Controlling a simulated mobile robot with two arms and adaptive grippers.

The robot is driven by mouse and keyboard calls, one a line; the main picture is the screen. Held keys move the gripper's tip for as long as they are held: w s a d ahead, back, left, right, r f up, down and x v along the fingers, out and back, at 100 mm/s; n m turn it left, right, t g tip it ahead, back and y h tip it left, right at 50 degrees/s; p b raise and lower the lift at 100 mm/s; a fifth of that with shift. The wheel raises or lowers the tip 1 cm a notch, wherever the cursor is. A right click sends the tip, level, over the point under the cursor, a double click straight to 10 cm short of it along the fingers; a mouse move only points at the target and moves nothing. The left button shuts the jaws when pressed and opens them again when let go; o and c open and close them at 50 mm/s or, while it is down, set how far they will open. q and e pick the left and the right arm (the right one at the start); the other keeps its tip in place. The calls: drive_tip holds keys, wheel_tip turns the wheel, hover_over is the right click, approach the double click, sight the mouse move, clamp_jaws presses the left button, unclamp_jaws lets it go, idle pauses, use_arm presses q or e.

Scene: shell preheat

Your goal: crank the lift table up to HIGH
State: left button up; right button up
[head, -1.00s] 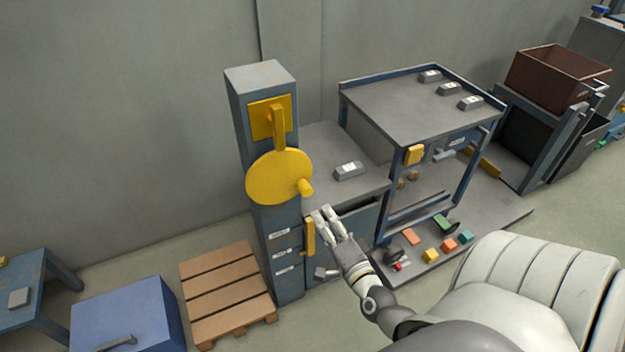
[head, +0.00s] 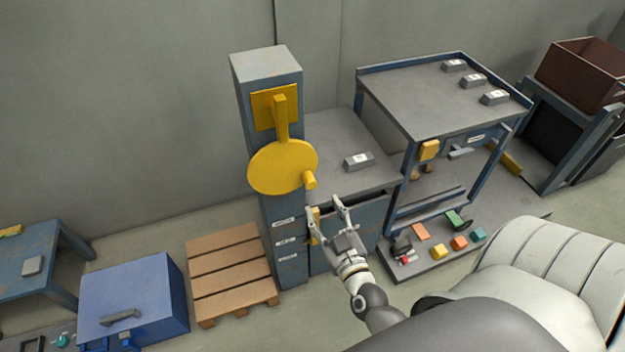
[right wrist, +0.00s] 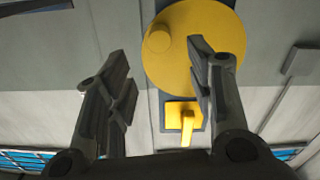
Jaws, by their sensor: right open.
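The yellow crank disc (head: 280,168) is on the front of a tall blue-grey column (head: 268,66). Its stubby knob (head: 310,180) sticks out at the disc's lower right. My right gripper (head: 325,206) is open and empty, just below and to the right of the knob, apart from it. In the right wrist view the disc (right wrist: 215,60) and its knob (right wrist: 157,40) lie beyond my open fingers (right wrist: 158,75). Small labels (head: 285,241) sit on the column below the disc; I cannot read them. The grey lift table (head: 335,190) adjoins the column. My left gripper is not in view.
A grey block (head: 359,161) rests on the table top. A blue-framed rack (head: 440,110) stands to the right, with coloured blocks (head: 438,251) on its base. A wooden pallet (head: 230,260) and blue chest (head: 135,290) lie left of the column on the floor.

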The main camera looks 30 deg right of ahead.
sight(312, 186)
drive_tip(key=x, duration=1)
drive_tip(key=shift+w+d, duration=0.15)
clamp_jaws()
